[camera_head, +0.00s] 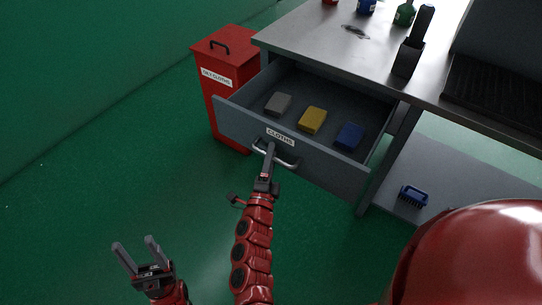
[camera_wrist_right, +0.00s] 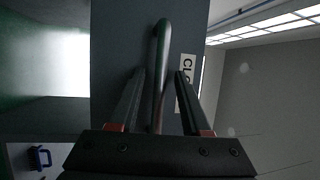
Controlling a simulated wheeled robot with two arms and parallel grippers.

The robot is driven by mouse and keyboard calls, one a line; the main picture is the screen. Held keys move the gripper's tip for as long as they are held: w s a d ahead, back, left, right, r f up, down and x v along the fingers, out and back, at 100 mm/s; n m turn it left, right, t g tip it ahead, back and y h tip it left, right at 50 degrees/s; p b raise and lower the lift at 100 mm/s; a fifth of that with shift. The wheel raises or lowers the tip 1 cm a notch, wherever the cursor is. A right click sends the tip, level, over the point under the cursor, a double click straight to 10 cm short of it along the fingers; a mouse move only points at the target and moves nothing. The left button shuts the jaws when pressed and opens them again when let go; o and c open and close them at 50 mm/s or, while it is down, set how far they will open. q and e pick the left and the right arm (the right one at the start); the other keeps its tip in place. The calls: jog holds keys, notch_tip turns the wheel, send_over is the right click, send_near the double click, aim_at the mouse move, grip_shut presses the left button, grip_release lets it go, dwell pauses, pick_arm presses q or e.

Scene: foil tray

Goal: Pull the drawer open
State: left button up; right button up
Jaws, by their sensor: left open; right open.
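The grey drawer (camera_head: 325,165) labelled CLOTHS stands pulled out from under the metal bench. Grey, yellow and blue folded cloths lie inside it. Its metal bar handle (camera_head: 288,162) is on the front, below the label. My right gripper (camera_head: 268,155) is at the handle. In the right wrist view the handle bar (camera_wrist_right: 163,45) runs between the two open fingers of this gripper (camera_wrist_right: 160,80); whether either finger touches it I cannot tell. My left gripper (camera_head: 137,250) is open and empty, low at the left, away from the drawer.
The bench top (camera_head: 310,35) holds bottles and a dark holder (camera_head: 408,58). A blue brush (camera_head: 414,195) lies on the lower shelf. The green floor at left is clear.

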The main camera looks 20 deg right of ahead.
grip_shut()
dwell(0.3)
dwell(1.2)
